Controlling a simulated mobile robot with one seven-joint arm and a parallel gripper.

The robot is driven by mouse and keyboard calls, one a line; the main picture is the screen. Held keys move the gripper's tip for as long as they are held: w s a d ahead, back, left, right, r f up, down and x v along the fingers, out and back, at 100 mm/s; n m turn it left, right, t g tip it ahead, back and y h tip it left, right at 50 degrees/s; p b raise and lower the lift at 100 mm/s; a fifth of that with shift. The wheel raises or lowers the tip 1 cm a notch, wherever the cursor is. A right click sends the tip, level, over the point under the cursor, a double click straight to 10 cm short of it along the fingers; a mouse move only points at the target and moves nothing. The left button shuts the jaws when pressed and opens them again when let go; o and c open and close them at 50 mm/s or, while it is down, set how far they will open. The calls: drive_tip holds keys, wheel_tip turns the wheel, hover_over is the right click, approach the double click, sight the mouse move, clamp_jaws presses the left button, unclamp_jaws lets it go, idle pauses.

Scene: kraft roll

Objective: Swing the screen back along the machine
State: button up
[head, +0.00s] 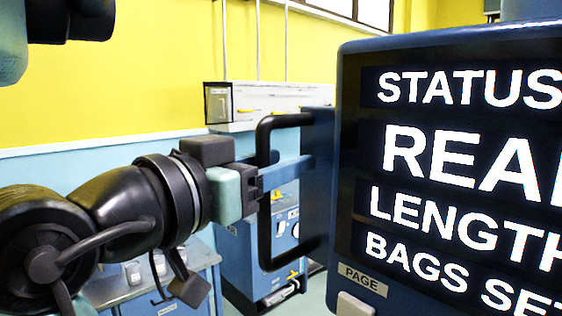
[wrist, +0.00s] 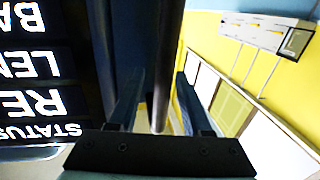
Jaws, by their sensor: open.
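The screen (head: 455,150) fills the right of the head view, its dark face showing large white text. It also stands at the left of the wrist view (wrist: 40,75), upside down. A black U-shaped handle (head: 264,225) sticks out from the screen's left edge. My gripper (head: 292,170) is at the handle's upright bar, with its blue fingers pointing toward the screen's edge. In the wrist view, the handle bar (wrist: 165,60) runs between the two open fingers, with a visible gap on the right. Contact with the left finger cannot be told. The far finger is mostly hidden in the head view.
Behind the handle stands a blue machine cabinet (head: 245,260) with a pale, long unit (head: 270,120) above it. A grey-blue cabinet (head: 150,290) is below my arm. A PAGE label (head: 363,279) is on the screen's lower frame. The wall behind is yellow and pale blue.

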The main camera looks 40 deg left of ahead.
drive_tip(key=shift+w+a, duration=0.1)
drive_tip(key=shift+w, duration=0.2)
clamp_jaws()
idle(1.3)
